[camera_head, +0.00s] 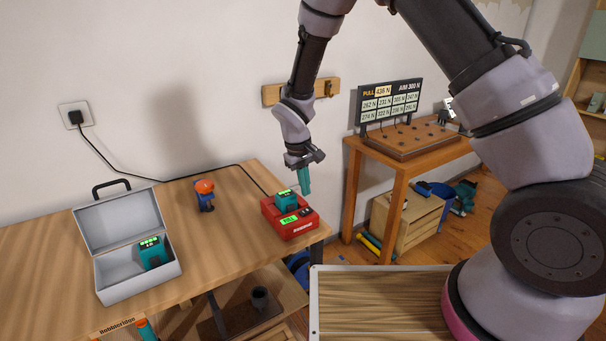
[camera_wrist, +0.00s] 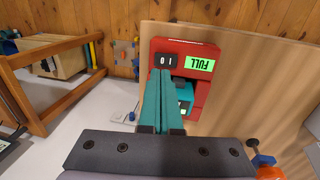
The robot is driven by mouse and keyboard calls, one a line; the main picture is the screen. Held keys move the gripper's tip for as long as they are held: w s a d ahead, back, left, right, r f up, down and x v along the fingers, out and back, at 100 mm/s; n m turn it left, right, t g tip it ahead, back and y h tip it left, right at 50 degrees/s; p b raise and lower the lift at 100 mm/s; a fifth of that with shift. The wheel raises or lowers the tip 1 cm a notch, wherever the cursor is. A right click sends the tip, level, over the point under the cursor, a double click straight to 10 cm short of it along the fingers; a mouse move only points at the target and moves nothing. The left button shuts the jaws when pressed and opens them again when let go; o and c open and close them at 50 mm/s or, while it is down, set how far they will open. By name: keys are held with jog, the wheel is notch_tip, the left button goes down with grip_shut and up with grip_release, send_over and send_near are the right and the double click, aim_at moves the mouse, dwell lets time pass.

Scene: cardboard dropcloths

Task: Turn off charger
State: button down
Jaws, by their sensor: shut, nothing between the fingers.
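The red charger (camera_head: 299,229) sits near the right front corner of the wooden workbench (camera_head: 235,220). A teal battery (camera_head: 286,199) is seated on it. In the wrist view the charger (camera_wrist: 205,45) shows a lit green display (camera_wrist: 199,64) reading FULL and a black rocker switch (camera_wrist: 166,60) marked I and O. Which side of the switch is pressed, I cannot tell. My gripper (camera_head: 307,191) has its teal fingers shut and empty, pointing down above the charger's right end. In the wrist view my gripper's fingertips (camera_wrist: 161,73) appear just below the switch, overlapping the charger; contact is unclear.
An open grey case (camera_head: 138,284) holding another teal battery (camera_head: 153,253) stands at left. An orange and blue tool (camera_head: 204,195) stands between it and the charger. A black cable runs from the wall plug (camera_head: 75,117) towards the charger. A side table (camera_head: 405,160) stands at right.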

aim_at(309, 210)
jog(key=f, duration=0.5)
jog(key=shift+w+d+f, duration=0.25)
jog(key=shift+d+f, duration=0.1)
jog(key=shift+f, duration=0.05)
